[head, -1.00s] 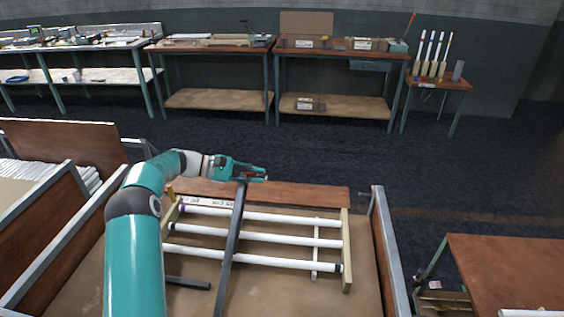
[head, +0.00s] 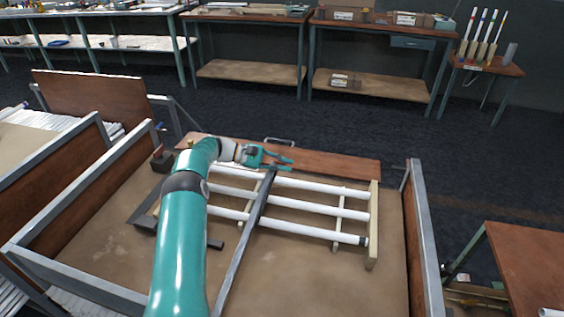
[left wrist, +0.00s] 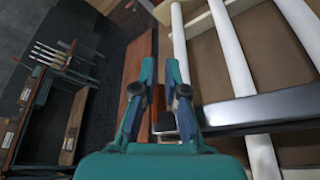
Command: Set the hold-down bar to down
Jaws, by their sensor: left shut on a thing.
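The hold-down bar (head: 257,205) is a long dark bar crossing over several white tubes (head: 310,208) in a pale wooden rack (head: 372,225). It lies low over them; I cannot tell whether it touches them. My left gripper (head: 288,161) is at the bar's far end. In the left wrist view my left gripper (left wrist: 160,100) is shut on the end of the bar (left wrist: 250,110), which runs off to the right over the tubes (left wrist: 232,48). My right gripper is out of view.
The rack sits on a brown worktop (head: 285,285) with a grey-framed side panel (head: 425,235) at right. A reddish wooden board (head: 340,167) lies behind the rack. Small dark bars (head: 145,215) lie left of it. Benches (head: 250,70) stand farther back across open floor.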

